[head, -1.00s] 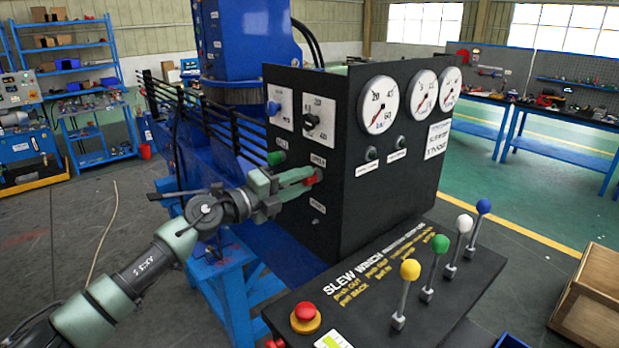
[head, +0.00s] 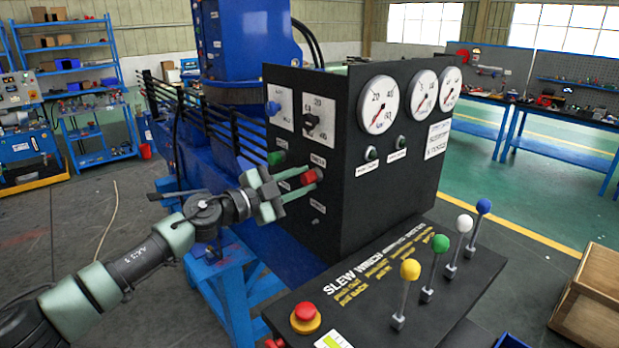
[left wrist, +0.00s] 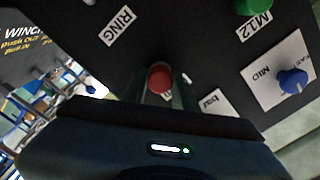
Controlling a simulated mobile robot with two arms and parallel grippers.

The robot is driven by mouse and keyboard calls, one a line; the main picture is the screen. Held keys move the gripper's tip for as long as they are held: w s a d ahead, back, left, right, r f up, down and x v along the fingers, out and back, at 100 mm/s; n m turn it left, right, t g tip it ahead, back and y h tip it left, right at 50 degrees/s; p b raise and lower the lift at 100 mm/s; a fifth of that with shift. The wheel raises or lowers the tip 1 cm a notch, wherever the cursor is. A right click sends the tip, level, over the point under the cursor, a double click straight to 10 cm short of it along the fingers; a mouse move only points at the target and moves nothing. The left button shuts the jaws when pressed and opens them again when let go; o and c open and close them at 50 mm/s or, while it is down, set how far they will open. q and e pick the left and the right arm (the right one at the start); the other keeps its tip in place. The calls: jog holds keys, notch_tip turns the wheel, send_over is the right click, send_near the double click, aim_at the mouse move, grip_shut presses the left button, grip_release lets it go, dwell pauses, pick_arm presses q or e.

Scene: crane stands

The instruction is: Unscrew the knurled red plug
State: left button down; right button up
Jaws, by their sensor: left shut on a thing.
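The red plug (head: 308,177) is on the left face of the black control cabinet, below and right of a green knob or plug (head: 276,158). My left gripper (head: 309,182) reaches it from the left, with one finger above and one below the plug. It is shut on the plug. In the left wrist view the red plug (left wrist: 160,77) shows end-on between the fingers, with the green one (left wrist: 252,5) at the top right. The knurling is too small to make out. My right gripper is not in view.
Blue (head: 273,108) and black (head: 311,121) selector knobs sit above on the same face. The cabinet (head: 400,180) carries gauges in front. A lever console (head: 375,285) with a red mushroom button (head: 305,312) stands below right. A black railing (head: 210,125) runs behind my arm.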

pick_arm(q)
jog(key=shift+f, duration=0.15)
jog(key=n, duration=0.5)
jog(key=c, duration=1)
grip_release()
jog(key=shift+c, duration=0.2)
jog(key=shift+s+a, duration=0.1)
jog(key=shift+a, duration=0.05)
jog(key=shift+c, duration=0.7)
